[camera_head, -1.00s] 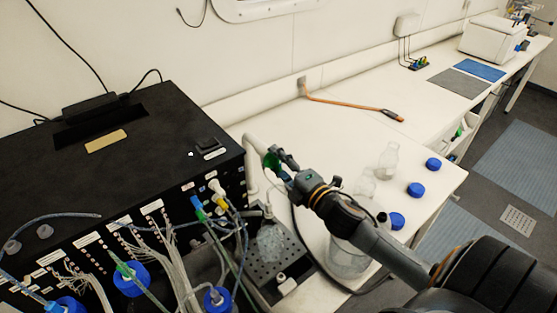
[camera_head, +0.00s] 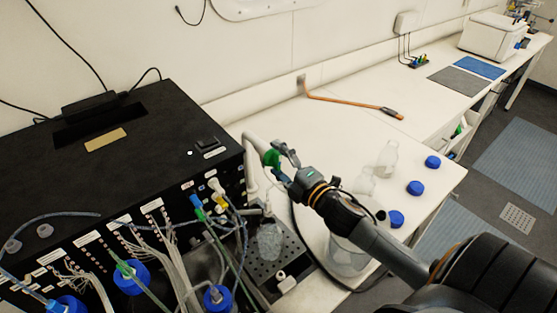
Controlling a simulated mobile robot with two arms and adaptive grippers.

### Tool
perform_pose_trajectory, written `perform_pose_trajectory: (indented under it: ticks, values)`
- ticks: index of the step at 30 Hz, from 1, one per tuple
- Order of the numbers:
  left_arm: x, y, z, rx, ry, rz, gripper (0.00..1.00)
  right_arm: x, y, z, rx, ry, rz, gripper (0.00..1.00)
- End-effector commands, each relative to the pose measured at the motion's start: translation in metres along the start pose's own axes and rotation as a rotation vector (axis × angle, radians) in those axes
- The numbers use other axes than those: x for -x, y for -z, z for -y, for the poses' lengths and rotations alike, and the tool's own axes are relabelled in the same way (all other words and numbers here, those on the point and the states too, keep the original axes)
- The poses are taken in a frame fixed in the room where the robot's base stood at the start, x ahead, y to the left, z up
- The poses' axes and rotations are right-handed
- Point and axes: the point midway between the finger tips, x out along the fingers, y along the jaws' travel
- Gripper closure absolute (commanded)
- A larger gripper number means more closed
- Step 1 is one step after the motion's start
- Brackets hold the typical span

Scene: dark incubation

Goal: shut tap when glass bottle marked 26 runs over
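My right gripper (camera_head: 279,161) reaches in from the lower right to a green tap handle (camera_head: 270,157) on a pale pipe. Its fingers are spread at the handle, one above and one below; I cannot tell if they touch it. A clear glass bottle (camera_head: 269,242) stands on a dark perforated tray (camera_head: 262,277) below the tap. No number can be read on it, and I cannot tell its water level or whether water runs over. My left gripper is not in view.
A black cabinet (camera_head: 110,150) with tubes and blue-capped bottles (camera_head: 131,279) fills the left. Clear bottles (camera_head: 387,158), blue caps (camera_head: 414,188) and a large clear vessel (camera_head: 349,256) stand on the white bench (camera_head: 300,125) near my arm. The bench behind is mostly free.

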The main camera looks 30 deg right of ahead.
Motion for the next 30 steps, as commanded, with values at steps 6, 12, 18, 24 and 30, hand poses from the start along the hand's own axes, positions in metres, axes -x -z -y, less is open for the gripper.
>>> perform_pose_trajectory:
  ticks: [6,12,18,24,30]
  values:
    - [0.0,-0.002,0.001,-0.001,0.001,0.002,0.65,0.002,0.001,0.001,0.001,0.002,-0.001,0.25]
    - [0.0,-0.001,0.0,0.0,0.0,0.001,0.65,0.025,0.0,0.002,-0.001,0.005,-0.001,0.25]
    - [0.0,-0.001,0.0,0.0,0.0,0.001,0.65,0.056,0.0,0.002,-0.001,0.004,0.001,0.25]
    - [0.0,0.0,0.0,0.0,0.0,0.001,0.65,0.073,0.0,0.001,-0.001,0.001,0.0,0.25]
    - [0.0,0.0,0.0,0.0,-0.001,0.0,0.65,0.075,0.0,0.0,0.0,0.0,0.0,0.25]
